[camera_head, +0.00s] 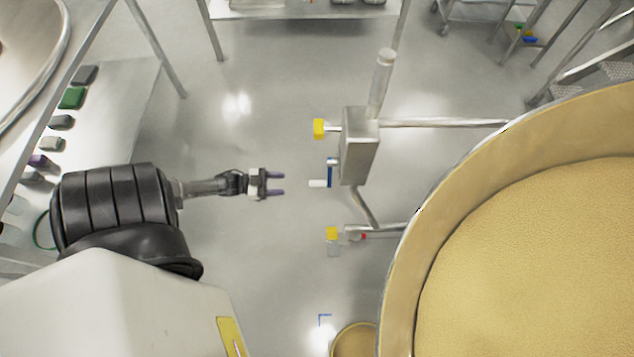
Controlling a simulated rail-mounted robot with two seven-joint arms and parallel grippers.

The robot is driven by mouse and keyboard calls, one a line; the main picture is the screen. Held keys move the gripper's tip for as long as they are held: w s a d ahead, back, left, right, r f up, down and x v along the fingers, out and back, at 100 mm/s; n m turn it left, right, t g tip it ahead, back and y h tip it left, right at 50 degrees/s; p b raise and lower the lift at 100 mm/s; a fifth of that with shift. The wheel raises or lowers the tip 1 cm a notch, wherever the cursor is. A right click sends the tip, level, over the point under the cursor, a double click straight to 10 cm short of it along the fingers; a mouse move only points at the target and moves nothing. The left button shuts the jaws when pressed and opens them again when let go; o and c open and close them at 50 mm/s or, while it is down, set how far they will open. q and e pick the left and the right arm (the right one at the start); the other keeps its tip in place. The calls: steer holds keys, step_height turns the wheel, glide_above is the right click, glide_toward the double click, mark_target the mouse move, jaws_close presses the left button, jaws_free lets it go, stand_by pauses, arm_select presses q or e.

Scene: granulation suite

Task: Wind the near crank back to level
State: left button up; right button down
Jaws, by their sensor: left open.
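A small crank with a blue arm (331,173) and a white handle (318,184) is on the left face of a grey metal box (359,150). I cannot tell whether this is the near crank, and its tilt is unclear from above. My left gripper (276,183) comes in from the left, open and empty. Its two purple-grey fingers point right toward the white handle, with a gap between them and the handle. My right gripper is not in view.
A yellow knob (319,128) juts from the box above the crank. Another yellow-topped piece (332,234) is below it. A large round vessel (403,260) of tan powder fills the right. A bench (125,110) with several coloured blocks is at left. Floor between is clear.

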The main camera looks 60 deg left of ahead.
mark_target(317, 182)
arm_select(q)
steer(key=b+x, duration=0.2)
steer(key=x, duration=1.1)
steer(key=shift+d, duration=0.1)
steer(key=c, duration=0.4)
jaws_close()
